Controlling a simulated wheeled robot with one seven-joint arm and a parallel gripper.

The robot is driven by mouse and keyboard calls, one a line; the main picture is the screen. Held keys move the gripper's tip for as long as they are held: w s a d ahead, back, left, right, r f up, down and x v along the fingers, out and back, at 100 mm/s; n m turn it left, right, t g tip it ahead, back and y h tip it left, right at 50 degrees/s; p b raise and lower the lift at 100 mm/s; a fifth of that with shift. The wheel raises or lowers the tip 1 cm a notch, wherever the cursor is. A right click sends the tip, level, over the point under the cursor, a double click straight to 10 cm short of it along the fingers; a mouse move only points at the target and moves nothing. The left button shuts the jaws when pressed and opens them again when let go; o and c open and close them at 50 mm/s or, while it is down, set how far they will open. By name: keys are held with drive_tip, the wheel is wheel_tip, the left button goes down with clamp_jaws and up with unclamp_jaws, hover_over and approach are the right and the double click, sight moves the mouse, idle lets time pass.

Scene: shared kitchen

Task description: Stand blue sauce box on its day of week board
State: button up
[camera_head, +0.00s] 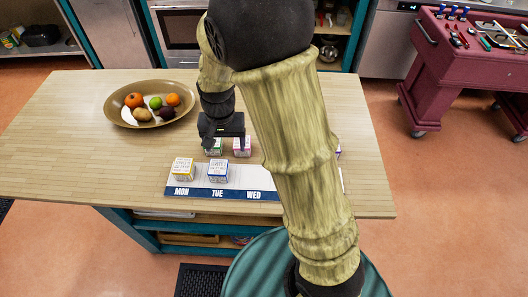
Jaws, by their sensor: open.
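A white box with blue edges (218,170), which looks like the blue sauce box, stands on the day-of-week board (262,182) above the TUE label. A yellow-edged box (182,168) stands above MON. WED also shows; the board's right part is hidden behind my arm. My gripper (222,144) is open, pointing down just behind the board, at the green-edged box (213,149). A pink-edged box (242,147) stands just right of it. I cannot tell whether the fingers touch either box. A sliver of another blue or purple box (338,152) shows right of my arm.
A brown bowl of fruit (112,112) stands at the left back of the wooden table (75,150). The board lies near the table's front edge. A red cart (450,75) stands apart at the right. The table's left front is clear.

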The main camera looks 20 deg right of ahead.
drive_tip(key=s+d+r+n+t, duration=0.2)
drive_tip(key=s+d+r+n, duration=0.1)
drive_tip(key=s+d, duration=0.7)
drive_tip(key=shift+s+d+r, duration=0.15)
drive_tip(key=shift+s+r, duration=0.3)
drive_tip(key=shift+r, duration=0.05)
